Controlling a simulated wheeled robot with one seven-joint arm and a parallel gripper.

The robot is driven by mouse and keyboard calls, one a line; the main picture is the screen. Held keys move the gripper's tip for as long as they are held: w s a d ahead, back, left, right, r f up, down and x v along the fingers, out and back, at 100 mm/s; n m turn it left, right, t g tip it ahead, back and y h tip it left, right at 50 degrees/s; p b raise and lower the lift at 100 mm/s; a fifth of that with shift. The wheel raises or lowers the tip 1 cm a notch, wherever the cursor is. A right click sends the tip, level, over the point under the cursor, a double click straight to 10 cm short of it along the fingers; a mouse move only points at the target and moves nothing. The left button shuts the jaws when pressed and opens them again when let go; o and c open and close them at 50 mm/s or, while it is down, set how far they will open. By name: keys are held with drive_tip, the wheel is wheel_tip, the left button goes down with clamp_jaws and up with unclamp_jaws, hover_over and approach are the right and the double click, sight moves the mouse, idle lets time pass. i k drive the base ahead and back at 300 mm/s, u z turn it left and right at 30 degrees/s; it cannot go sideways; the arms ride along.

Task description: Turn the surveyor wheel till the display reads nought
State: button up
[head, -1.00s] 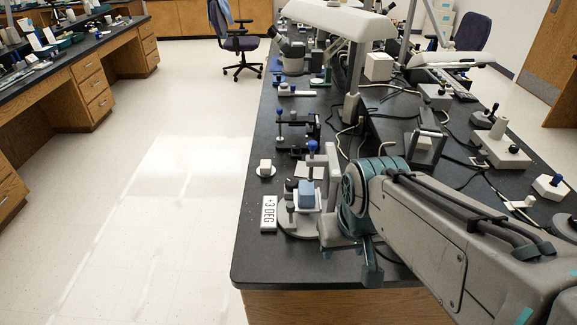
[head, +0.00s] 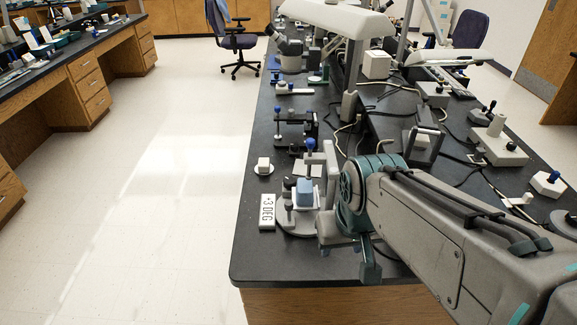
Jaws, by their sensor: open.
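The display (head: 267,212) is a white plate at the left of the surveyor and reads "+3 DEG". The surveyor stands near the bench's front left, with a grey round base (head: 290,228), an upright grey post (head: 329,178) and a blue-grey block (head: 305,192) on its small table. I cannot tell for sure which part is the wheel; my arm may hide it. My gripper (head: 338,248) is open at the surveyor's right front side, low by the base. My wrist covers much of it, and I cannot tell if the fingers touch anything.
The black bench top (head: 258,262) is clear at its front left corner. A small white block on a disc (head: 264,167) and a dark clamp stand (head: 296,128) are behind the surveyor. Lamps, cables and instruments crowd the back and right. The floor at left is open.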

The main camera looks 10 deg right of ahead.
sight(290, 182)
drive_tip(key=z, duration=2.1)
drive_tip(key=k, duration=0.7)
drive_tip(key=u, duration=1.3)
